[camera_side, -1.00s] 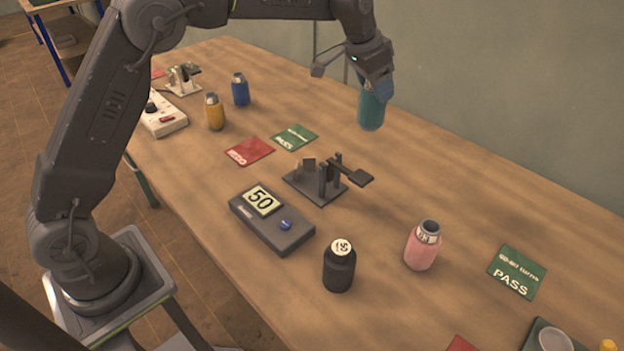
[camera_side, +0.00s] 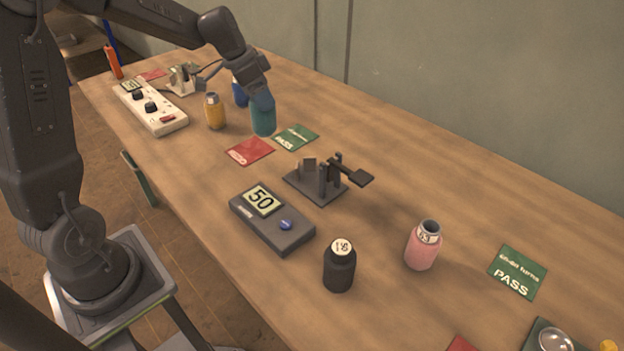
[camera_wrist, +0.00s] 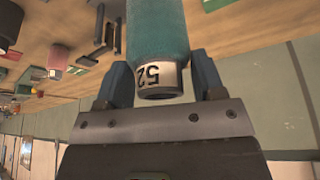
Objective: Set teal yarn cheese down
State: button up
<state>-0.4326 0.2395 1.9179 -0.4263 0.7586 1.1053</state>
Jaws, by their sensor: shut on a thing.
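The teal yarn cheese (camera_side: 263,120) is held by my gripper (camera_side: 262,100) in the side view, low over the table between the yellow and blue cheeses and the green PASS card (camera_side: 296,137). I cannot tell whether its base touches the table. In the wrist view the teal cheese (camera_wrist: 157,35) sits between both jaws of my gripper (camera_wrist: 160,80), with a white label reading 52 at its neck. My gripper is shut on it.
A yellow cheese (camera_side: 214,111) and a blue cheese (camera_side: 240,92) stand close by to the left. A red card (camera_side: 250,151) lies in front. A dark stand (camera_side: 315,183), a box reading 50 (camera_side: 272,220), a black cheese (camera_side: 340,266) and a pink cheese (camera_side: 422,247) stand nearer the camera.

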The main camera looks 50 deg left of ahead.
jog(key=w+d+f, duration=0.6)
jog(key=d+f, duration=0.4)
jog(key=f, duration=0.2)
jog(key=shift+f, duration=0.2)
jog(key=o, duration=0.9)
